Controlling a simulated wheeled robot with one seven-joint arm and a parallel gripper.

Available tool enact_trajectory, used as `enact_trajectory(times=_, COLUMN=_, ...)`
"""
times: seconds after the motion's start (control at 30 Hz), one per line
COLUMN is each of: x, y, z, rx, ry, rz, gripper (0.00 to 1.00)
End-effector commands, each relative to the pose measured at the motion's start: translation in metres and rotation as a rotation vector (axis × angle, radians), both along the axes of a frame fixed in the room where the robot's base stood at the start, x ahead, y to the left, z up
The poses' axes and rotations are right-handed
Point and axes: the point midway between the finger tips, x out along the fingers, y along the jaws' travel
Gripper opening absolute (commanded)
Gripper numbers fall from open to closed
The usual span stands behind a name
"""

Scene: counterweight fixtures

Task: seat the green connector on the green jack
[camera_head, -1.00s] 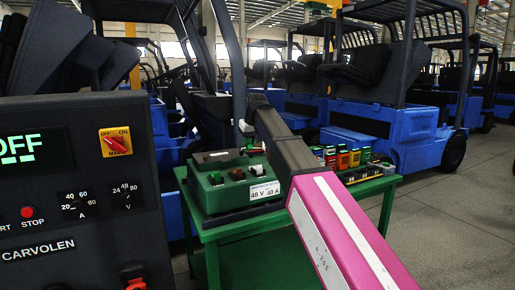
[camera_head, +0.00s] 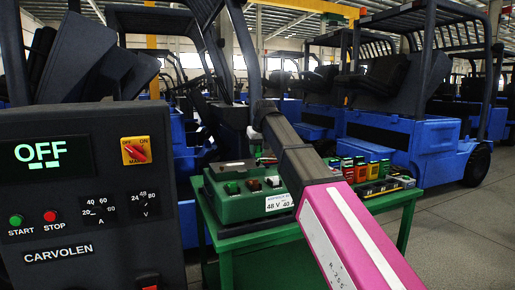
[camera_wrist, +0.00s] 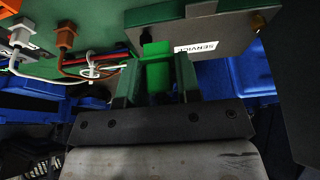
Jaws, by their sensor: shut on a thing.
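My gripper (camera_wrist: 155,80) is shut on the green connector (camera_wrist: 157,72), which sits between its two fingers in the wrist view. The connector's bright green end points at a grey panel (camera_wrist: 215,35) labelled SERVICE. A small dark piece shows just beyond that end. I cannot tell whether the connector touches the panel, and I cannot make out the green jack.
In the wrist view, a brown plug (camera_wrist: 66,36) and a white plug (camera_wrist: 20,38) with cables hang at left. In the head view, a green 48 V 40 A box (camera_head: 240,208) and several coloured blocks (camera_head: 360,170) stand on the green table (camera_head: 262,238). The CARVOLEN cabinet (camera_head: 110,185) stands left.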

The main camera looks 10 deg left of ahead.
Motion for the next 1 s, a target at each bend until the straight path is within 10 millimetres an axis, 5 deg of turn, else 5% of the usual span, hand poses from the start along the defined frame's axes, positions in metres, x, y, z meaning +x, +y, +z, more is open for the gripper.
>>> enact_trajectory(times=0.47, x=-0.002, y=0.002, z=-0.009, rx=0.000, ry=-0.001, rz=0.001, gripper=0.23)
enact_trajectory(times=1.0, x=-0.038, y=0.030, z=-0.009, rx=0.000, ry=0.000, rz=0.002, gripper=0.23)
